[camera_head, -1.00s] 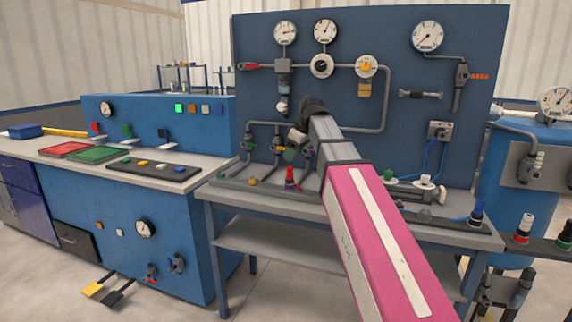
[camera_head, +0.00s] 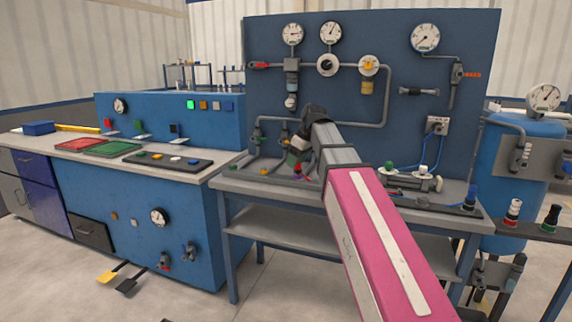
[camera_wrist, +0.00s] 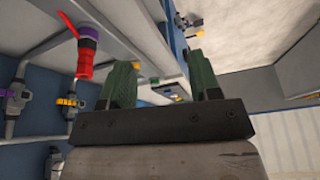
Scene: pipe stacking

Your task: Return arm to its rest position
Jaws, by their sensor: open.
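My gripper (camera_wrist: 165,85) shows in the wrist view with two green fingers set wide apart and nothing held between them. In the head view my gripper (camera_head: 294,158) is small and partly hidden by my own wrist; it hangs in front of the blue gauge panel (camera_head: 420,115), over the left part of the grey pipe bench (camera_head: 270,190). My arm is stretched forward, its pink link crossing the lower right of the head view. A red and purple fitting (camera_wrist: 86,50) shows left of the fingers in the wrist view.
A blue control desk (camera_head: 130,205) with red (camera_head: 88,145) and green (camera_head: 118,149) trays stands on the left. A blue tank (camera_head: 500,175) with a gauge is on the right. Yellow and black pedals (camera_head: 115,279) lie on the floor. Open floor lies in front of the desk.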

